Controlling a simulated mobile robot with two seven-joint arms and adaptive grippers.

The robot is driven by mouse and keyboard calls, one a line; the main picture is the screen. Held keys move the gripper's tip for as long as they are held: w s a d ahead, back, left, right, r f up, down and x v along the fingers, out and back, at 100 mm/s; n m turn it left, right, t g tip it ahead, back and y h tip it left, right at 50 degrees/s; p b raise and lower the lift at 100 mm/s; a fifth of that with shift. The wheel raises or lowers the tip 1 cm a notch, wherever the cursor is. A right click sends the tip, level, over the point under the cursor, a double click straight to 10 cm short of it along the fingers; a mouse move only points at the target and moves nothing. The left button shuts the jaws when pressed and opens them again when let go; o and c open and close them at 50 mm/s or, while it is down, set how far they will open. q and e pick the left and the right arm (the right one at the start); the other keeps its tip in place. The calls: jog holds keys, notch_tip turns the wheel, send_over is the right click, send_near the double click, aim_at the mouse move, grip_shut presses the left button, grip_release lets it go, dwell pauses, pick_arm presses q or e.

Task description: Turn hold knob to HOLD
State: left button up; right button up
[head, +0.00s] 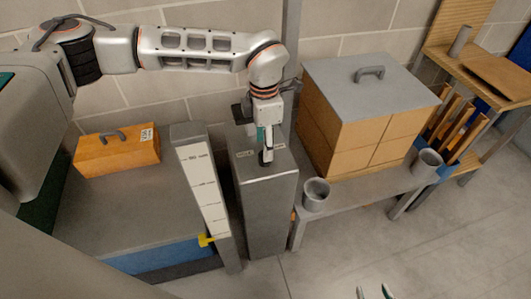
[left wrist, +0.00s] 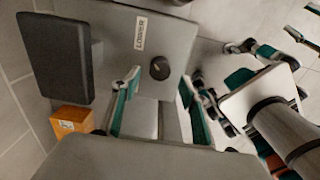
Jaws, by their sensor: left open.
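The dark round knob (left wrist: 159,68) sits on the grey top of a pedestal (head: 266,205). A white label reading something like LOWER (left wrist: 140,33) is near it in the left wrist view. Which way the knob points is too small to tell. My left gripper (head: 265,153) reaches down over the pedestal top. In the left wrist view its fingers (left wrist: 157,92) are apart, one on each side below the knob, with no visible grip on it. In the head view the gripper hides the knob. My right gripper (head: 374,292) shows only two separated fingertips at the bottom edge, empty.
A scale post (head: 204,185) with a yellow pointer (head: 206,240) stands left of the pedestal. An orange box (head: 118,152) lies on the left platform. Right of the pedestal, a bench holds a wooden crate (head: 340,125) and grey cups (head: 316,194). The floor in front is clear.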

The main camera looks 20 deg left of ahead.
pick_arm(q)
notch_tip(320, 180, down, 4)
jog(key=shift+f+b, duration=0.25)
jog(key=shift+b, duration=0.05)
jog(key=shift+f, duration=0.35)
jog(key=c, duration=1.1)
pick_arm(e)
jog(key=shift+w+d+f, duration=0.1)
jog(key=shift+w+d, duration=0.05)
jog(key=shift+w, duration=0.2)
